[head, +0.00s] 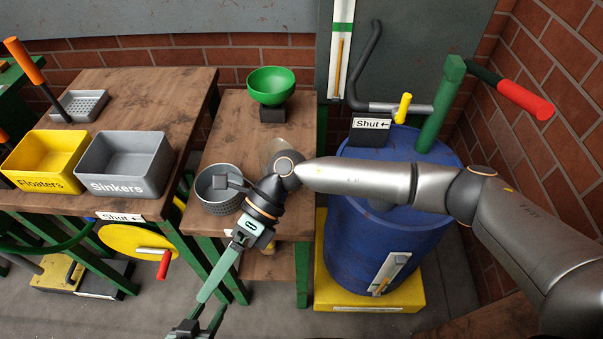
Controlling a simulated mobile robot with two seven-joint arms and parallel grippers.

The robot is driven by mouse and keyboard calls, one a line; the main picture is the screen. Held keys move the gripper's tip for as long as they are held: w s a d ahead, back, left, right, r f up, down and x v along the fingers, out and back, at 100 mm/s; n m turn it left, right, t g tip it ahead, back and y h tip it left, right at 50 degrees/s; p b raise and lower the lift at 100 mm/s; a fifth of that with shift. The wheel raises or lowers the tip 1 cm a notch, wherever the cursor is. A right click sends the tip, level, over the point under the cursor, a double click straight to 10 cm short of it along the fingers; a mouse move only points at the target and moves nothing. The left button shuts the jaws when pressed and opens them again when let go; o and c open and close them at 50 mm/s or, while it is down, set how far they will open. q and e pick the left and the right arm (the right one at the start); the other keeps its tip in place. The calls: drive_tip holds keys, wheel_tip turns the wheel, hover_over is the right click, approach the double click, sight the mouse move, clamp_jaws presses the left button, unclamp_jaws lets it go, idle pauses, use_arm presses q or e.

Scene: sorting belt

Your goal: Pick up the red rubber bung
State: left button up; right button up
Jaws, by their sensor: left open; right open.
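I cannot make out a red rubber bung in the head view. My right arm comes in from the right, across the front of the blue barrel (352,235). Its gripper (200,329) points down and left, past the front of the small wooden table, at the bottom edge of the view. The gripper is open, with nothing seen between its fingers, though its tips are partly cut off by the frame. The arm hides part of the small table and barrel. My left gripper is not in view.
A grey perforated pot (217,202) and a green bowl (271,86) stand on the small table (232,135). Yellow "Floaters" (47,182) and grey "Sinkers" (122,188) bins sit on the left table. A red-handled yellow wheel (127,241) is below. A red-gripped lever (512,94) is above the barrel.

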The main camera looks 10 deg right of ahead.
drive_tip(key=w+d+f+n+t+h, duration=0.1)
drive_tip(key=w+d+h, duration=0.2)
drive_tip(key=d, duration=0.2)
drive_tip(key=w+d+f+n+t+h+b, duration=0.1)
drive_tip(key=w+d+f+h, duration=0.1)
drive_tip(key=d, duration=0.4)
drive_tip(key=w+d+f+t+h, duration=0.1)
drive_tip(key=w+d+h, duration=0.3)
drive_tip(key=w+d, duration=0.1)
drive_tip(key=shift+w+d+f+n+t+b, duration=0.3)
drive_tip(key=shift+w+d+n+b, duration=0.1)
drive_tip(key=shift+d, duration=0.25)
drive_tip(key=w+d+r+t+h+b, duration=0.1)
drive_tip(key=w+d+r+h, duration=0.25)
drive_tip(key=d, duration=0.45)
drive_tip(key=w+d+r+t+h, duration=0.1)
drive_tip(key=w+d+r+h, duration=0.3)
drive_tip(key=d, duration=0.3)
drive_tip(key=shift+m+y, duration=0.4)
drive_tip(key=shift+y, duration=0.25)
drive_tip(key=x, duration=0.4)
drive_tip(key=w+x, duration=0.1)
drive_tip(key=x, duration=0.1)
drive_tip(key=shift+d, duration=0.2)
drive_tip(key=x, duration=0.6)
drive_tip(key=shift+w+d+f, duration=0.15)
drive_tip(key=shift+d, duration=0.05)
clamp_jaws()
